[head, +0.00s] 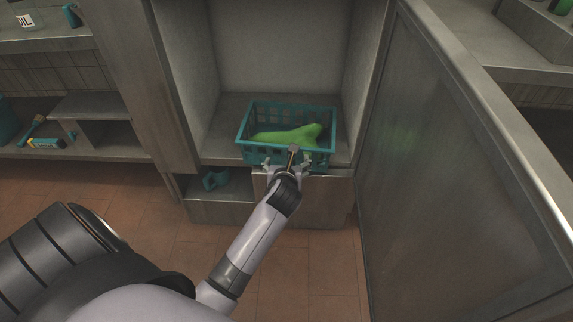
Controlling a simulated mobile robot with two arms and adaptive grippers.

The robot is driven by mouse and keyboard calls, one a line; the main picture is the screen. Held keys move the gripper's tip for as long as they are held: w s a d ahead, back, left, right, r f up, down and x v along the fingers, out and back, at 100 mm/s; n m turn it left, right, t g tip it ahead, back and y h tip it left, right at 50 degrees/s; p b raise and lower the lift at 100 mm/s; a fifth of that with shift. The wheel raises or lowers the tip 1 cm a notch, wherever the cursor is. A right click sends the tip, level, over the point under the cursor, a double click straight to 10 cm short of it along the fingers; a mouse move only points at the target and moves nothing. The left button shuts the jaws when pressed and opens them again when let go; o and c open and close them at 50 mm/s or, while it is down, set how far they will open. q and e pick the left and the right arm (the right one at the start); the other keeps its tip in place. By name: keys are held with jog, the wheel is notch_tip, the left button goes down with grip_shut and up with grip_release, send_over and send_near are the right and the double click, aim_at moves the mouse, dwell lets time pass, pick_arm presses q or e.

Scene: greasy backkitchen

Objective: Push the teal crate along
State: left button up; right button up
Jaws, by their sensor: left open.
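The teal crate (246,125) is an open slatted basket on the floor of an open cabinet compartment, close to its front edge. A bright green object (290,137) lies in it. My left gripper (288,164) is open at the crate's front wall, with its fingers spread on either side of the middle. It looks to be at or touching that wall; exact contact is hard to tell. My right gripper is not in view.
The compartment's side walls flank the crate, with bare shelf (222,140) to its left. An open metal door (460,170) stands on the right. A teal item (215,179) sits in a lower niche. Shelves (95,135) with several items are on the left.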

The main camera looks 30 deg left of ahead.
aim_at(287, 146)
pick_arm(q)
jog(key=shift+w+a+p, duration=0.25)
jog(key=shift+w+a, duration=0.3)
jog(key=shift+w, duration=0.25)
jog(key=shift+w+a+p, duration=0.2)
jog(key=shift+w+a, duration=0.3)
jog(key=shift+w, duration=0.35)
jog(key=shift+w+a+p, duration=0.25)
jog(key=shift+w+a, duration=0.3)
jog(key=shift+w, duration=0.35)
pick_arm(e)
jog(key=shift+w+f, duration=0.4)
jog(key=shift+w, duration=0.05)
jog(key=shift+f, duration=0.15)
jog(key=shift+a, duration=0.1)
